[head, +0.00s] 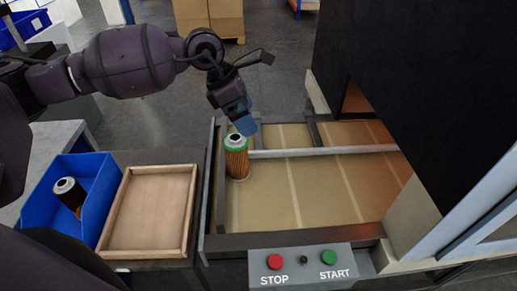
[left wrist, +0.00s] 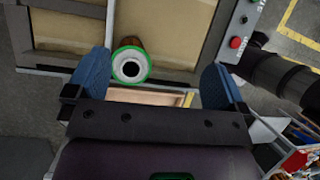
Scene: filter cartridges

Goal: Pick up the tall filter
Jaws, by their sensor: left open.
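The tall filter (head: 237,160) stands upright on the tan belt of the machine, near its left edge. It has a green-rimmed top with a dark centre hole and an orange-brown pleated body. In the left wrist view its top (left wrist: 131,66) lies between and beyond the two blue fingers. My left gripper (head: 244,124) is above the filter; it is open and empty, its fingers (left wrist: 154,85) wide apart on either side. In the head view the gripper is close over the filter's top; I cannot tell the exact gap. My right gripper is not in view.
A shorter dark filter (head: 66,190) with a pale top lies tilted in a blue bin (head: 97,209) at the left. An empty wooden tray (head: 187,213) sits beside it. A metal rail (head: 330,151) crosses the belt. A STOP/START panel (head: 304,261) is in front; a black machine cover stands right.

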